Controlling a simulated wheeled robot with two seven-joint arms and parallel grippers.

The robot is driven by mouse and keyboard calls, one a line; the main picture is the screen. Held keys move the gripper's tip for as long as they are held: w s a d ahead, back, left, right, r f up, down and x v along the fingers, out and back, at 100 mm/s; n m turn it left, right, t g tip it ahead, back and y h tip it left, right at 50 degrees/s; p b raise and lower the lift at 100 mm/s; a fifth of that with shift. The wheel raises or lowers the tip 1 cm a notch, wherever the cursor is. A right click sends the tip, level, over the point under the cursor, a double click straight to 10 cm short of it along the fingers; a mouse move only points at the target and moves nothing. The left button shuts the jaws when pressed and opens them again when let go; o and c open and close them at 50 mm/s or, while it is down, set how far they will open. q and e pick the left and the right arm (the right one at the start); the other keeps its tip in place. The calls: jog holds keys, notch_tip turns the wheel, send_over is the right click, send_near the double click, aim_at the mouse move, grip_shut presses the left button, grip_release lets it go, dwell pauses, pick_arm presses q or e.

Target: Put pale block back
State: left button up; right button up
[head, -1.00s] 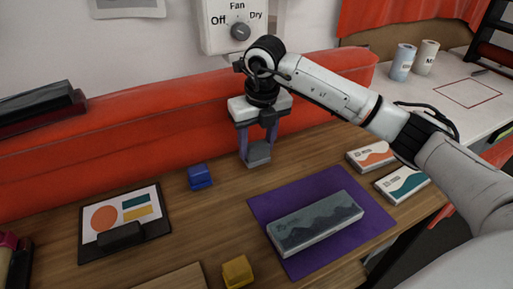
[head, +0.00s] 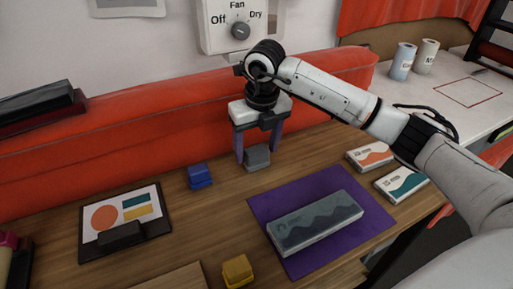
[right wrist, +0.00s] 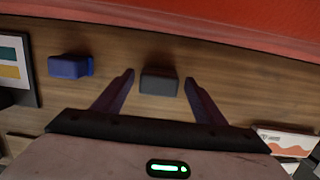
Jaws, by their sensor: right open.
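A pale grey block (head: 257,157) stands on the wooden table near the red padded back edge. My right gripper (head: 258,160) is open, with its purple fingers on either side of the block and apart from it. In the right wrist view the grey block (right wrist: 159,81) lies between the two spread fingertips (right wrist: 158,74). A blue block (head: 199,176) stands to the left, and it also shows in the right wrist view (right wrist: 70,67). A yellow block (head: 237,271) is near the front. My left gripper is not in view.
A purple mat (head: 286,202) carries a grey-green box (head: 315,221). Two boxes, one orange-marked (head: 369,155) and one teal-marked (head: 402,183), lie at the right. A picture card on a dark stand (head: 124,222) is at the left. A red padded bar (head: 130,130) runs behind.

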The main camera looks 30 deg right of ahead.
aim_at(260, 153)
notch_tip(260, 153, up, 11)
jog(key=s, duration=0.1)
jog(key=shift+s+r, duration=0.2)
jog(key=shift+s, duration=0.2)
